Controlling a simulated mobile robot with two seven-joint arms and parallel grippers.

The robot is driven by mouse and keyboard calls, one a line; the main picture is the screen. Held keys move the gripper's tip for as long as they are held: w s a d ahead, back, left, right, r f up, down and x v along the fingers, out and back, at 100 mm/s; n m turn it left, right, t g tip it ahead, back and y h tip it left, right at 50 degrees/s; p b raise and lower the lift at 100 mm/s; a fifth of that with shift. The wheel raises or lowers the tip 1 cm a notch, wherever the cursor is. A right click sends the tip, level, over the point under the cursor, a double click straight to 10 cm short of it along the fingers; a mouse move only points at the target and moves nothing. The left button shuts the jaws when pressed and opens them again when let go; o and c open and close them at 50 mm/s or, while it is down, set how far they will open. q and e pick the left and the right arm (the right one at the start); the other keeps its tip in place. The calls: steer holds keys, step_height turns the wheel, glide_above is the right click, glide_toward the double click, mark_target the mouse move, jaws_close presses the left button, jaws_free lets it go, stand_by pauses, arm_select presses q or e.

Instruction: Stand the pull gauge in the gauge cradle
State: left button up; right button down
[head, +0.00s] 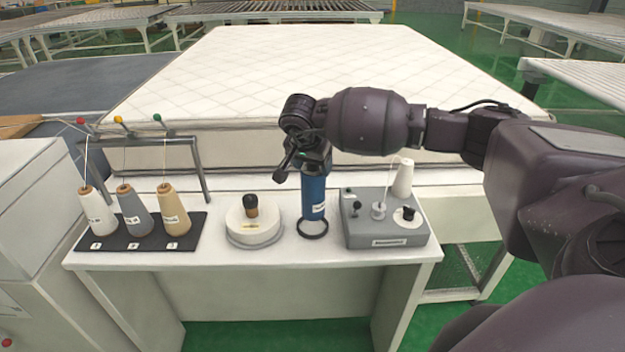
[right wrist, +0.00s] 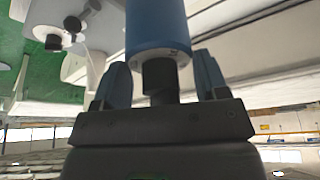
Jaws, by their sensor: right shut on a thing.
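The pull gauge (head: 314,196) is a blue cylinder with a white label, roughly upright above the table. It also fills the top middle of the right wrist view (right wrist: 157,25). My right gripper (head: 312,163) is shut on the gauge's dark neck (right wrist: 160,78), with its fingers on either side. The gauge cradle shows as a dark ring (head: 313,235) on the table, right under the gauge. The gauge's lower end overlaps the ring's far side in the head view. I cannot tell whether it is inside the ring or just above it. My left gripper is not in view.
A round white device (head: 254,228) with a dark knob stands left of the ring. A grey control box (head: 386,232) with a white cone stands close on the right. Thread cones on a black tray (head: 135,243) are at the left. A mattress (head: 240,70) lies behind.

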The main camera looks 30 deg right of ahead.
mark_target(312, 181)
steer(key=shift+f, duration=2.5)
steer(key=shift+f, duration=0.15)
steer(key=shift+c, duration=0.8)
jaws_free()
